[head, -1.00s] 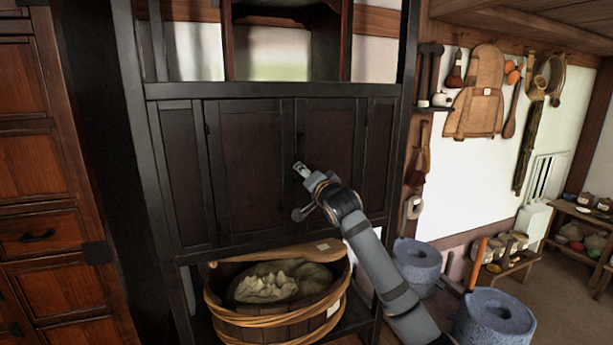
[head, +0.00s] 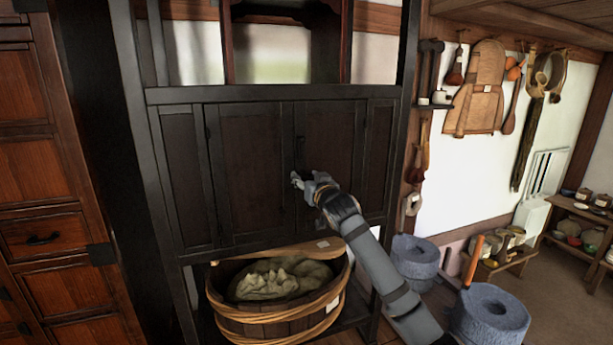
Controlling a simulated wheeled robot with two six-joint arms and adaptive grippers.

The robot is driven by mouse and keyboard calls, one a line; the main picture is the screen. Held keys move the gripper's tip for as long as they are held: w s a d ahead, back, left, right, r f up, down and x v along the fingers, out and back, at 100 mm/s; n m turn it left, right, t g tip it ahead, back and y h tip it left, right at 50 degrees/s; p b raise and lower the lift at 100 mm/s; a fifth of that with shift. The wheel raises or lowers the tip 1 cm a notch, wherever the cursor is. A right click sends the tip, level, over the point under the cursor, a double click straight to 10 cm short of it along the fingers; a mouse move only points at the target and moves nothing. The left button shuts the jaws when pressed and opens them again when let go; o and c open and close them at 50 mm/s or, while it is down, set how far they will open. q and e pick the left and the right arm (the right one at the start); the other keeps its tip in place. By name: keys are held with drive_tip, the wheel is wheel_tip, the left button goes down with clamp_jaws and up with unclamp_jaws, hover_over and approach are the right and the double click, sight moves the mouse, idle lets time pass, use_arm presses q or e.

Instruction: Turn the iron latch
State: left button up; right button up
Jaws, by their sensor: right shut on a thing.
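The dark cabinet (head: 255,165) stands in front of me with its doors closed. The iron latch (head: 300,147) is a small dark piece at the seam between the two middle doors. It is hard to make out against the dark wood, and its lower part is hidden by my gripper. My right gripper (head: 297,181) reaches in from the lower right and is shut on the latch at the door front. The fingers cover what they hold, so the latch's exact angle cannot be told. My left gripper is not in view.
A wooden tub (head: 275,325) with a cloth-like heap sits below the doors, a wooden paddle across its back. Blue-grey quern stones (head: 492,318) stand on the floor at the right. A drawer chest (head: 45,160) flanks the left. Tools hang on the right wall.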

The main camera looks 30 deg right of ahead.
drive_tip(key=shift+n, duration=0.4)
drive_tip(key=o, duration=1.2)
drive_tip(key=shift+c, duration=0.2)
drive_tip(key=shift+s, duration=0.15)
drive_tip(key=v, duration=0.7)
drive_tip(key=shift+s+a, duration=0.1)
